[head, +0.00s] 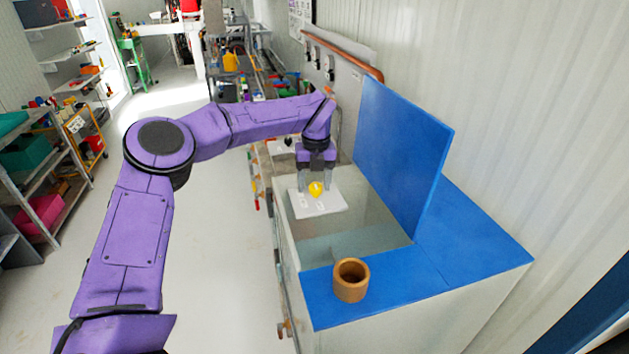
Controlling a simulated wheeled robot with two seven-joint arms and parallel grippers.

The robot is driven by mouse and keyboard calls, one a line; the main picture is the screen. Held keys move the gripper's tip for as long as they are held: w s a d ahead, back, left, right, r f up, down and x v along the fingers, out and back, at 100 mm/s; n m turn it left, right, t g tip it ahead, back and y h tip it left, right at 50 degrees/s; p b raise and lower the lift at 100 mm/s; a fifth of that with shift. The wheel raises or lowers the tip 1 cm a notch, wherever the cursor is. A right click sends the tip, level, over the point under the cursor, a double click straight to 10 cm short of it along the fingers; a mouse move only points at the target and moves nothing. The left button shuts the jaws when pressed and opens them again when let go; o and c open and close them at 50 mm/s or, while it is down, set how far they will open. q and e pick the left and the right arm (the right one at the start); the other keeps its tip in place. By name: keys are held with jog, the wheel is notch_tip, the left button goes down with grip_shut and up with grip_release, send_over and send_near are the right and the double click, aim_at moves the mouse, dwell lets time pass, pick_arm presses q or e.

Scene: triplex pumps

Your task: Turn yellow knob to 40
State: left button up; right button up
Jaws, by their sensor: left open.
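The yellow knob (316,188) sits on a white plate (329,204) with small markings, on the far part of the bench. The markings are too small to read, so I cannot tell the knob's setting. My left gripper (317,185) points down over the knob, with its grey fingers apart on either side of it. I cannot tell whether the fingers touch the knob. My right gripper is not in view.
A blue panel (400,150) stands upright right of the knob. A brown cup (351,280) stands on the blue top (430,277) nearer me. A copper pipe (343,53) runs along the wall. Shelves (50,160) stand at left; the floor (220,260) between is clear.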

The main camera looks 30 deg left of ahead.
pick_arm(q)
jog(key=shift+w+f, duration=0.95)
jog(key=shift+w, duration=0.2)
jog(key=c, duration=0.5)
jog(key=shift+s+a+r, duration=0.15)
jog(key=shift+s+r, duration=0.1)
jog(key=shift+s, duration=0.15)
jog(key=c, duration=0.5)
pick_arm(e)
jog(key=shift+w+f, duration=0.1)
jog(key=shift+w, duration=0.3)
pick_arm(q)
jog(key=shift+d, duration=0.25)
jog(key=shift+a, duration=0.25)
jog(key=shift+c, duration=0.2)
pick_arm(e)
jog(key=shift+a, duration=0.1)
